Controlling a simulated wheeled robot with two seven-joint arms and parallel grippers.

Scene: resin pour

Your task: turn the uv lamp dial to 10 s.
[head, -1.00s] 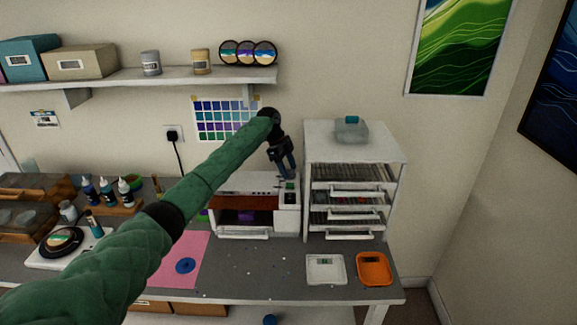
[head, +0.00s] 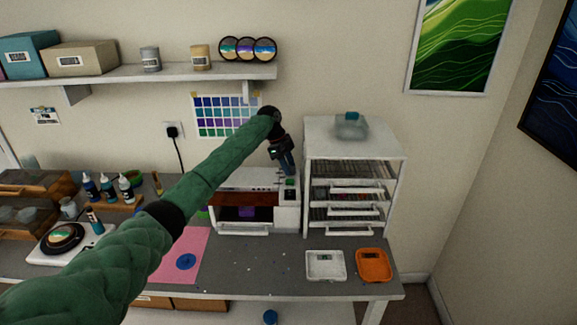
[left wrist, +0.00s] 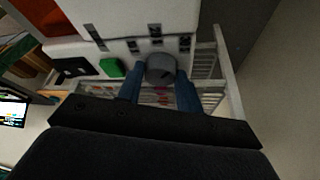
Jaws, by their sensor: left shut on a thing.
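The UV lamp (head: 262,229) is a white box with an open front and a purple-lit inside, standing on the bench left of the drawer unit. My left gripper (head: 287,172) points down at the lamp's top right part. In the left wrist view, a grey round dial (left wrist: 160,67) sits between the blue fingertips of the left gripper (left wrist: 160,82), which is shut on it. A green button (left wrist: 112,67) is left of the dial, and a dark panel (left wrist: 75,69) is farther left. Dial markings are too small to read. My right gripper is out of view.
A white drawer unit (head: 397,190) with a teal-lidded jar (head: 351,127) on top stands close to the right. A pink mat (head: 194,245) lies left; bottles stand farther left.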

